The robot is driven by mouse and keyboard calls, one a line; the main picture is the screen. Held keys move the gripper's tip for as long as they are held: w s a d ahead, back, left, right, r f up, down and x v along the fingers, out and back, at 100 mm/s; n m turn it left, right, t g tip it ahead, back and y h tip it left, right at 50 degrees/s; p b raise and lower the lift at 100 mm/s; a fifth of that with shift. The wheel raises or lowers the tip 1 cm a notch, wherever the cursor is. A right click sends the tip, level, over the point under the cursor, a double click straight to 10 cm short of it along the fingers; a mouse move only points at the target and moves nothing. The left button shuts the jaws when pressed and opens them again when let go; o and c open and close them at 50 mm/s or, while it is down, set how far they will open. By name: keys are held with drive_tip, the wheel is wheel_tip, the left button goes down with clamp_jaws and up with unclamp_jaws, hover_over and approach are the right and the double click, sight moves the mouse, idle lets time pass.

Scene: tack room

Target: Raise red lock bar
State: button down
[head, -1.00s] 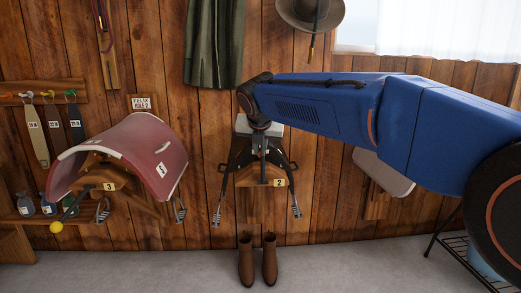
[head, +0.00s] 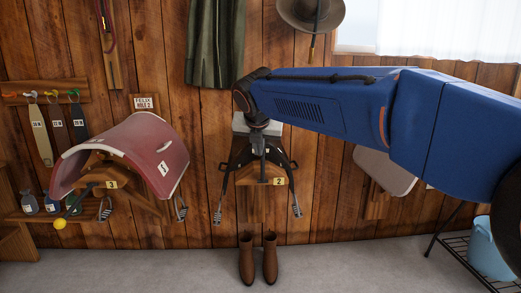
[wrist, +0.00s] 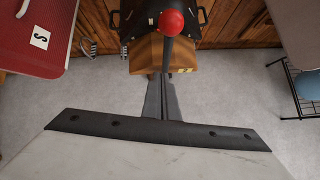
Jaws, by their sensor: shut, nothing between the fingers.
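The red lock bar shows in the wrist view as a dark bar with a red ball knob (wrist: 171,22) at its end, in front of wooden rack 2 (wrist: 145,52). My gripper (wrist: 165,77) is shut and empty, its fingertips close to the bar's lower part in the picture. I cannot tell whether they touch. In the head view my gripper (head: 262,178) hangs in front of rack 2 (head: 247,205), with the black saddle parts around it. The red knob is hidden there.
To the left, a red saddle pad (head: 155,150) sits on rack 3, whose bar ends in a yellow knob (head: 60,224). Brown boots (head: 246,262) stand below rack 2. A blue bucket (head: 487,250) is on a low rack at right. The floor between is clear.

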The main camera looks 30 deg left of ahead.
wheel_tip(320, 180, up, 9)
drive_tip(key=s, duration=0.2)
drive_tip(key=shift+s+d+f, duration=0.15)
drive_tip(key=shift+s+d, duration=0.05)
drive_tip(key=shift+d, duration=0.1)
drive_tip(key=w+d+f+m+h, duration=0.15)
drive_tip(key=d+m, duration=0.55)
drive_tip(key=d, duration=0.9)
drive_tip(key=w+d+f+m+h, duration=0.1)
drive_tip(key=d+f+m, duration=0.35)
drive_tip(key=d, duration=1.05)
drive_tip(key=s+d+f+m, duration=0.2)
drive_tip(key=s+d+m, duration=0.15)
drive_tip(key=d, duration=0.25)
drive_tip(key=s+d+f+m+g, duration=0.1)
drive_tip(key=s+d+f+m, duration=0.1)
drive_tip(key=d+m, duration=0.35)
drive_tip(key=s+d+f+m, duration=0.1)
drive_tip(key=s+d+m, duration=0.2)
drive_tip(key=d, duration=0.4)
drive_tip(key=s+d+f+m, duration=0.8)
drive_tip(key=s+f, duration=0.2)
drive_tip(key=s+d+f+m+g+h, duration=0.1)
drive_tip(key=s+d+f+m, duration=0.6)
drive_tip(key=s+f, duration=0.3)
drive_tip(key=shift+s+d+m+g, duration=0.3)
drive_tip(key=shift+s+d+m, duration=0.05)
drive_tip(key=shift+m, duration=0.3)
